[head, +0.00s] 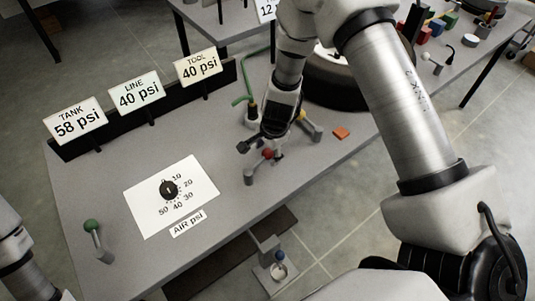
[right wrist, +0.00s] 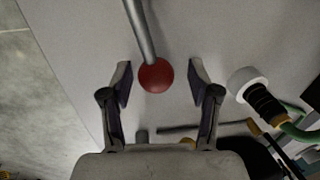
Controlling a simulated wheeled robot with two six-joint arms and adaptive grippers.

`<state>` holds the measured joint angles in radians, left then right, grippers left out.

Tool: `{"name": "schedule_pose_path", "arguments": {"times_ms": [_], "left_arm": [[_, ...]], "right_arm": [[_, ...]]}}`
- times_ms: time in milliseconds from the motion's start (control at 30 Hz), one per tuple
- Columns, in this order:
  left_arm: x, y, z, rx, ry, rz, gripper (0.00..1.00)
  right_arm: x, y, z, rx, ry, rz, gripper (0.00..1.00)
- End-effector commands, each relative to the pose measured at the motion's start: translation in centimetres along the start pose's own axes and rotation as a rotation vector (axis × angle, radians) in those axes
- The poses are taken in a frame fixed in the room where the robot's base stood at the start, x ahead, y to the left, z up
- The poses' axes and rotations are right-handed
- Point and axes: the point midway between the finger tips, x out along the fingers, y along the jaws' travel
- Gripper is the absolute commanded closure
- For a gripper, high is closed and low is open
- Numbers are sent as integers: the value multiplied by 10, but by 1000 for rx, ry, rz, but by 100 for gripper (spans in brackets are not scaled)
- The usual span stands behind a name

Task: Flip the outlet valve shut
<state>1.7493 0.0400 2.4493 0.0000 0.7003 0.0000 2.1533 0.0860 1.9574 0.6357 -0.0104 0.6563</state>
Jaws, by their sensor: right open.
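A lever with a red ball knob (head: 268,154) stands near the front edge of the grey bench, right of the dial sheet; I take it to be the outlet valve handle. In the right wrist view the red ball (right wrist: 156,76) sits on a metal rod running toward the top of the picture. My right gripper (head: 262,144) is over the knob in the head view. In the right wrist view my right gripper (right wrist: 160,82) is open, one finger on each side of the ball, with visible gaps. A green-knobbed lever (head: 91,226) stands at the front left. My left gripper is out of view.
A black dial (head: 168,189) is on a white sheet at left. Signs read TANK 58 psi (head: 75,121), LINE 40 psi (head: 136,92) and TOOL 40 psi (head: 200,66). A green hose (head: 243,100), a tyre (head: 345,92) and an orange block (head: 341,133) lie near my right arm.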

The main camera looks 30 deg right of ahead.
Motion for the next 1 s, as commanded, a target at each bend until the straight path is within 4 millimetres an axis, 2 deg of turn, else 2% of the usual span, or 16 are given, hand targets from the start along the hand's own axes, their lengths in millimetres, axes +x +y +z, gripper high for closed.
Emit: {"name": "schedule_pose_path", "arguments": {"times_ms": [100,133,200,300,667,1000], "left_arm": [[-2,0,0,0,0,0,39],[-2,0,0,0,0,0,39],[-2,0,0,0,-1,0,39],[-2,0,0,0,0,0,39],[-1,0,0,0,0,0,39],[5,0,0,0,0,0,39]], "right_arm": [[-2,0,0,0,0,0,39],[-2,0,0,-1,0,0,46],[-2,0,0,-1,0,0,71],[-2,0,0,-1,0,1,100],[0,0,1,-20,-4,3,100],[5,-12,5,-176,-36,6,100]]}}
